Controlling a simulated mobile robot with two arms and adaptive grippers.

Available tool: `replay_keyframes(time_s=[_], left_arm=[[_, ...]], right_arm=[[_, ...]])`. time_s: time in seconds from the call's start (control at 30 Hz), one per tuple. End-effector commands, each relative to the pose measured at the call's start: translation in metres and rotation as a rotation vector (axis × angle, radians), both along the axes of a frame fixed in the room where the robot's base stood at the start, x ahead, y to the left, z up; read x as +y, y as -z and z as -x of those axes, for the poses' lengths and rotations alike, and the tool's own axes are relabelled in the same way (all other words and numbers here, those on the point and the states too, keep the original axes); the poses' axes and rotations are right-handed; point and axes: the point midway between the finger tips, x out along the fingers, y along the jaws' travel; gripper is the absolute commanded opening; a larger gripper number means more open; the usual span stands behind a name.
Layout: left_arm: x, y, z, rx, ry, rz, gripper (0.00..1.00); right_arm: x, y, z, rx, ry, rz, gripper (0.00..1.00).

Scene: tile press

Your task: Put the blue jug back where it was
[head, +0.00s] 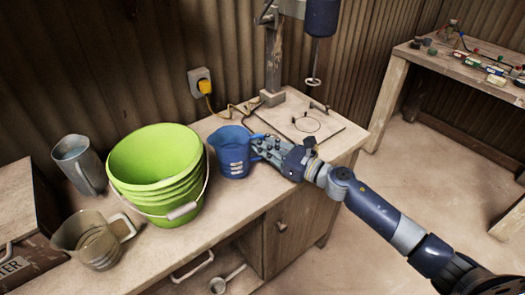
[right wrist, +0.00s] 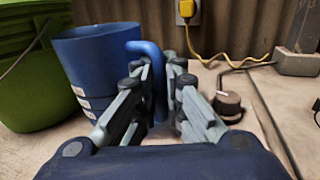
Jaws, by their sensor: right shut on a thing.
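The blue jug (head: 229,153) stands upright on the workbench, just right of the green buckets, with its handle toward my right gripper. My right gripper (head: 262,146) comes in from the right and is shut on the jug's handle. In the right wrist view the jug (right wrist: 95,70) shows at left, with its handle (right wrist: 150,70) between the fingers of the gripper (right wrist: 158,80). The jug's base looks to be on or very near the bench top; I cannot tell which. My left gripper is not in view.
Stacked green buckets (head: 157,165) stand close left of the jug. A grey metal jug (head: 80,163) and a clear jug (head: 92,240) stand farther left. A mixer stand with a wooden base board (head: 325,135) is at right. A yellow plug (head: 205,87) and cord run behind. A second table (head: 455,65) is back right.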

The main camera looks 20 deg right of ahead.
Motion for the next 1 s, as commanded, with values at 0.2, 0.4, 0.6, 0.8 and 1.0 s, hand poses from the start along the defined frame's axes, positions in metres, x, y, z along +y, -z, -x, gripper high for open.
replay_keyframes(time_s=[0.2,0.4,0.6,0.8,1.0], left_arm=[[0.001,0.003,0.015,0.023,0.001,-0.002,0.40],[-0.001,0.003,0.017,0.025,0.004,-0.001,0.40],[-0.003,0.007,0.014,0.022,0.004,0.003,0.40],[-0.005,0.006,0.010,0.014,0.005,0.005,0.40],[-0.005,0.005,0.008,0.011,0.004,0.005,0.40]], right_arm=[[0.001,0.025,0.001,0.003,0.000,-0.004,0.00],[0.000,0.024,0.001,0.001,-0.001,-0.001,0.00],[0.000,0.028,0.001,0.001,0.000,0.000,0.16],[0.000,0.028,0.001,0.002,0.000,0.000,0.30],[0.000,0.027,0.001,0.002,-0.001,0.000,0.30]])
